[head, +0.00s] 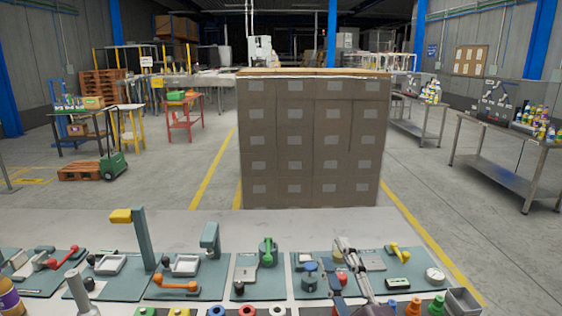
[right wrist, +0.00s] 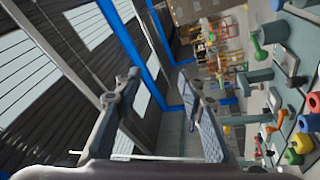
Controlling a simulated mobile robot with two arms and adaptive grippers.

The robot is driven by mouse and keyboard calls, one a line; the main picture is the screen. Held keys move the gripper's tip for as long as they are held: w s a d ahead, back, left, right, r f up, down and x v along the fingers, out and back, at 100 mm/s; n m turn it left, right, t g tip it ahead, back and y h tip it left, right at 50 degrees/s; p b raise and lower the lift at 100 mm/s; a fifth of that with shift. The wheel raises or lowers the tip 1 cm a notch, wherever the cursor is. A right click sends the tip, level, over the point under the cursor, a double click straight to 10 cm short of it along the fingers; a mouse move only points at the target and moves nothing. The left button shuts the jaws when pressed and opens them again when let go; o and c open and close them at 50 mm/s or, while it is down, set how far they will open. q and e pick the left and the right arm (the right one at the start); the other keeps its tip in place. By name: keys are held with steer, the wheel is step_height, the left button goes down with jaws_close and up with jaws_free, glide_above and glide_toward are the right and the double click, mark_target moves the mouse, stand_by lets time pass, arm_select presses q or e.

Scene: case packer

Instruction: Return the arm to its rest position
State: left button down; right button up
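That view is tilted, with the ceiling at left and the bench fixtures at right. My left gripper is not in view.
The workbench (head: 190,222) carries several teal boards with coloured handles, including a tall post with a yellow top (head: 137,235). A green knob (head: 267,250) stands left of the right gripper. A large stack of brown cartons (head: 313,140) stands behind the bench.

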steer(key=s+d+f+m+g+h, duration=0.2)
steer(key=s+d+f+m+g, duration=0.1)
steer(key=f, duration=0.4)
steer(key=s+d+f+m+g+h, duration=0.2)
steer(key=s+d+f+m+g, duration=0.15)
steer(key=f, duration=0.45)
steer(key=s+d+f+m+g+h, duration=0.2)
steer(key=s+d+f+m, duration=0.15)
steer(key=f, duration=0.35)
steer(key=s+f+m+g+y, duration=0.15)
steer(key=s+f+g, duration=0.35)
steer(key=s, duration=0.5)
steer(key=s+f+m+g, duration=0.3)
steer(key=s+f+g, duration=0.1)
steer(key=s+f, duration=0.4)
step_height(320, 180, down, 24)
steer(key=s, duration=0.3)
steer(key=s+d+f+g, duration=0.2)
steer(key=s+f, duration=1.4)
steer(key=f, duration=0.1)
steer(key=shift+s+d+n, duration=0.3)
steer(key=shift+s+n, duration=0.1)
steer(key=shift+n, duration=0.05)
steer(key=shift+f, duration=0.1)
